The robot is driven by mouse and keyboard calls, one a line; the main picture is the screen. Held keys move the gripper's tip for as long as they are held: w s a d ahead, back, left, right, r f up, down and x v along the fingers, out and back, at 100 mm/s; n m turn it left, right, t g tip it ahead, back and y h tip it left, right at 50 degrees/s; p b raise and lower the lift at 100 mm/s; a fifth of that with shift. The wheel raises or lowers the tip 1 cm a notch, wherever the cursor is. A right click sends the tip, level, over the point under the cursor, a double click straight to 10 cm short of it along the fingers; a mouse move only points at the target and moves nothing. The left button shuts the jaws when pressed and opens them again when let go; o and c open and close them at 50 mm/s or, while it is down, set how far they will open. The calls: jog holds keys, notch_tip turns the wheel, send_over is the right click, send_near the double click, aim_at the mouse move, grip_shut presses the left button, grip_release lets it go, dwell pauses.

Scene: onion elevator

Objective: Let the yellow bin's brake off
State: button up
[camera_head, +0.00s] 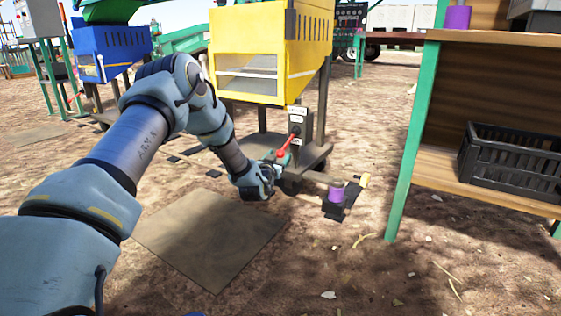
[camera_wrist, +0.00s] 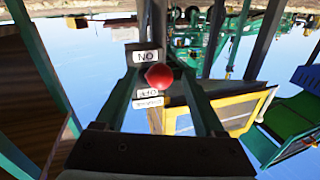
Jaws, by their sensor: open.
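The yellow bin (camera_head: 262,35) stands on a wheeled cart at the upper middle of the head view. Its corner also shows in the wrist view (camera_wrist: 240,108). Below the bin is a dark upright panel with small white labels (camera_head: 297,109) and a red lever (camera_head: 285,145). My gripper (camera_head: 272,162) is at the lever, its exact contact hidden by the hand. In the wrist view, which looks upside down, the red round knob (camera_wrist: 159,76) shows between the fingers of my open gripper (camera_wrist: 163,92). White labels (camera_wrist: 146,57) lie around the knob; I cannot tell whether the fingers touch it.
A purple cylinder (camera_head: 336,190) sits low at the cart's right. A green-posted wooden shelf (camera_head: 430,150) with a black crate (camera_head: 515,165) stands at the right. A blue bin (camera_head: 110,48) is at the left. A flat brown board (camera_head: 205,240) lies on open dirt ground.

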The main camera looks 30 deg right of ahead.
jog(key=shift+b+x, duration=0.3)
jog(key=shift+x, duration=0.85)
grip_shut()
dwell(0.6)
